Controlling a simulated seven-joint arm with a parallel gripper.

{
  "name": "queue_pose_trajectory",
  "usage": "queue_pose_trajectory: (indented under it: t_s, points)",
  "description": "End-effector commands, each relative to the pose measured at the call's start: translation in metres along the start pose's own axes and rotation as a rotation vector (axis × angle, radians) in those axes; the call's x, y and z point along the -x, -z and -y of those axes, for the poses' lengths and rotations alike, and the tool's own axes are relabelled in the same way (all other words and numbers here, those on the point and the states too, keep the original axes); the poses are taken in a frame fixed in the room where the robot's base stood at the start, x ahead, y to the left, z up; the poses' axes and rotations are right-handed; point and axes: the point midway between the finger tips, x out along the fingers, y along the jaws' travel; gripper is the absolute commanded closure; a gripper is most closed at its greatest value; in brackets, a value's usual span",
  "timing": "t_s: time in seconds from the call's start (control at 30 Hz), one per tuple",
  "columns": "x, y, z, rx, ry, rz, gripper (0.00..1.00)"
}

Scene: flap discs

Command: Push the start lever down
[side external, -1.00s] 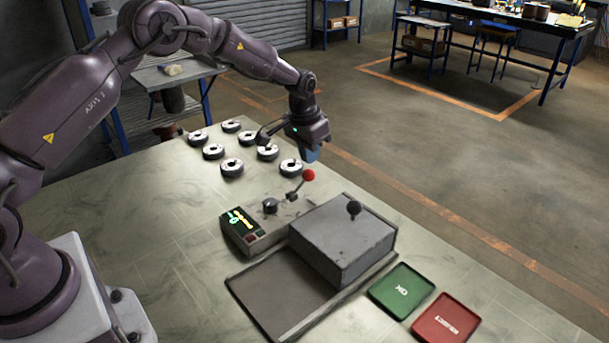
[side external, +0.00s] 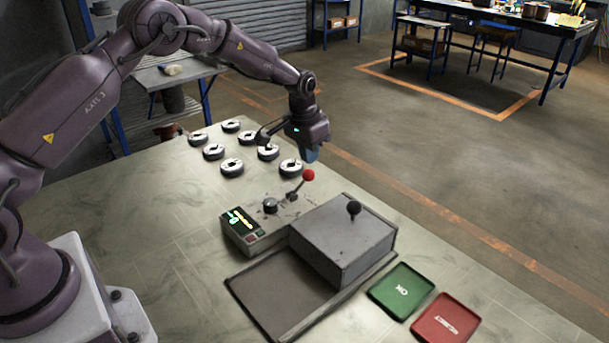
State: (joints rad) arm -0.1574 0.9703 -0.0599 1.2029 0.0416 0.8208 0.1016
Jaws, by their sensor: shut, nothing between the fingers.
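The start lever (side external: 308,175) is a thin rod with a red ball on top, standing tilted up to the right from a small grey control box (side external: 265,220). The box has a lit display and a dark knob (side external: 270,205). My gripper (side external: 309,155) is shut and empty. In the picture it sits just above the red ball. I cannot tell whether its fingertips touch the ball or are behind it.
Several flap discs (side external: 232,167) lie in rows behind the control box. A grey box with a black knob (side external: 343,240) stands to its right on a dark plate (side external: 270,297). A green OK tray (side external: 401,290) and a red tray (side external: 446,320) lie at the front right.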

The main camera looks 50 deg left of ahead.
Motion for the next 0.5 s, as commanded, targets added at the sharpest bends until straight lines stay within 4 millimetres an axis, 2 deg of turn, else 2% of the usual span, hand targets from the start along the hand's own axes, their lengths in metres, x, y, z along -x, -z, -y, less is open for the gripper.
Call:
queue_pose_trajectory:
  t_s: [0.5]
  points:
    - [-0.0057,-0.0008,0.0000,0.000,0.000,0.000,1.00]
